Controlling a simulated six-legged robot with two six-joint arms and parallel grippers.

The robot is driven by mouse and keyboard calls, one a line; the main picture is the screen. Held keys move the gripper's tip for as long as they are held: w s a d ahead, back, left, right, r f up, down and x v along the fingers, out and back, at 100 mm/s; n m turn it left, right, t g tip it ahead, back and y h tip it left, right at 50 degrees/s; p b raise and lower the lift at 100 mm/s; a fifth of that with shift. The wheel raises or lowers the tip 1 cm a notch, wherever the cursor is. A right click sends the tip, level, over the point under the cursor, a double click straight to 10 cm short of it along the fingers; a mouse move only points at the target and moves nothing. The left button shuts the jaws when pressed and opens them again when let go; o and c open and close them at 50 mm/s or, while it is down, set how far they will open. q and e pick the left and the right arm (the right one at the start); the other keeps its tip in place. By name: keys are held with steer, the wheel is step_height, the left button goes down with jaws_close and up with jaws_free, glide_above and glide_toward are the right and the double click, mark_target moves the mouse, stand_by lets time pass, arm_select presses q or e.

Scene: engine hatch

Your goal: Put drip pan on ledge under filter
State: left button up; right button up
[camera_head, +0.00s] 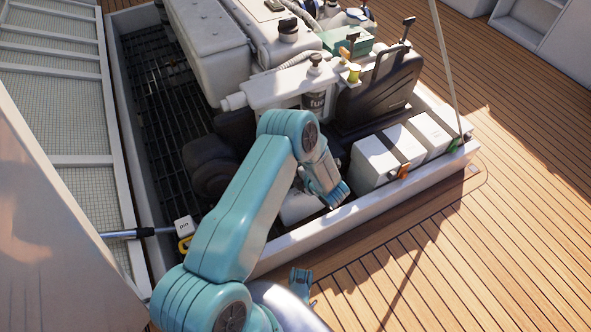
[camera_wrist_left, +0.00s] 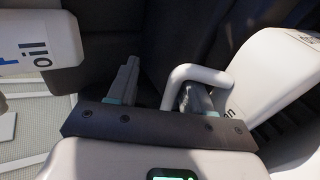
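My left arm reaches over the engine bay, and its gripper (camera_head: 333,192) points down at the near side of the engine. A white object with a raised loop handle, perhaps the drip pan (camera_head: 300,207), is partly hidden under the arm. In the left wrist view the gripper (camera_wrist_left: 160,90) is open, its dark fingers apart. The handle of the white object (camera_wrist_left: 265,75) stands at the right finger, with one leg between the fingers. A white cylinder marked "oil" (camera_wrist_left: 40,45), likely the filter, is at the left. The ledge cannot be made out. A teal gripper part, likely my right (camera_head: 300,276), shows low down.
White boxes with dark straps (camera_head: 385,155) stand at the right inside the bay rim (camera_head: 345,217). A black grating (camera_head: 165,95) lies left of the engine. A small white labelled item (camera_head: 183,226) sits by the left rim. Wooden deck (camera_head: 450,240) is clear.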

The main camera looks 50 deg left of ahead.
arm_select(q)
steer(key=p+v, duration=0.6)
steer(key=v, duration=1)
steer(key=shift+d, duration=0.15)
arm_select(e)
steer(key=s+a+r+g, duration=0.1)
steer(key=s+r, duration=0.2)
steer(key=r, duration=0.3)
steer(key=shift+s, duration=0.2)
